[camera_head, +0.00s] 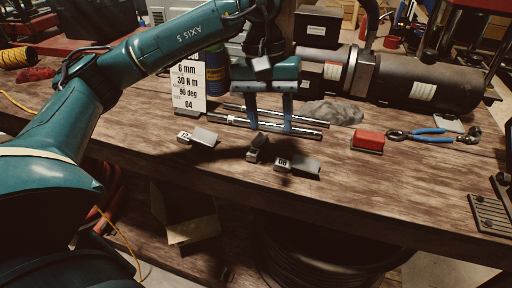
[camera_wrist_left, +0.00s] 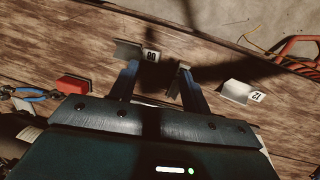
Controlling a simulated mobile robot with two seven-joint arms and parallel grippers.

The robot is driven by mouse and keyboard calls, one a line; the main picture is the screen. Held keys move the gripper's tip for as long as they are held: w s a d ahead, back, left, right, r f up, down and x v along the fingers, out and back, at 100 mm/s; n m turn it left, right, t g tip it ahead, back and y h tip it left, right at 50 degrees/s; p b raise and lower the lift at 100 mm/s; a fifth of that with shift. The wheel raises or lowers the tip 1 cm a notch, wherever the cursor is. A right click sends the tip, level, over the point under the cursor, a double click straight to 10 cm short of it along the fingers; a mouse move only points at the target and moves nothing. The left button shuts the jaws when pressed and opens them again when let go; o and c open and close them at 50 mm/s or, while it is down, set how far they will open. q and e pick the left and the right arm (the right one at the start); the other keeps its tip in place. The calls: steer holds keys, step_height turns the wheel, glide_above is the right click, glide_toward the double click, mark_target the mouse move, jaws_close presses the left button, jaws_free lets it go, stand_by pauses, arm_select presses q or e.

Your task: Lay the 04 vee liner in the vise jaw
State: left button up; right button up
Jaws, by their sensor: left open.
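Three small grey vee liners lie on the wooden bench. One is marked 12 (camera_head: 197,136), one is marked 08 (camera_head: 298,166), and a tilted middle liner (camera_head: 256,147) has no readable number. My left gripper (camera_head: 270,126) is open, fingers pointing down, above and slightly behind the middle liner. In the left wrist view, the open fingers (camera_wrist_left: 160,68) lie between the 08 liner (camera_wrist_left: 128,50) and the 12 liner (camera_wrist_left: 235,91); the middle liner is mostly hidden there. No vise jaw can be made out for certain. My right gripper is out of view.
A card (camera_head: 188,86) reading 04 stands behind the liners. Two metal rods (camera_head: 232,121), a grey rag (camera_head: 332,112), a red block (camera_head: 369,141) and blue-handled pliers (camera_head: 428,131) lie nearby. A dark ribbed plate (camera_head: 488,213) sits at the right edge. The front bench right of the 08 liner is clear.

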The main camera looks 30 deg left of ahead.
arm_select(q)
step_height(320, 180, up, 2)
steer(key=y, duration=0.2)
glide_above(252, 153)
steer(key=shift+m+t, duration=0.3)
step_height(252, 153, down, 13)
steer(key=shift+r+p, duration=0.1)
steer(key=shift+p, duration=0.55)
jaws_close()
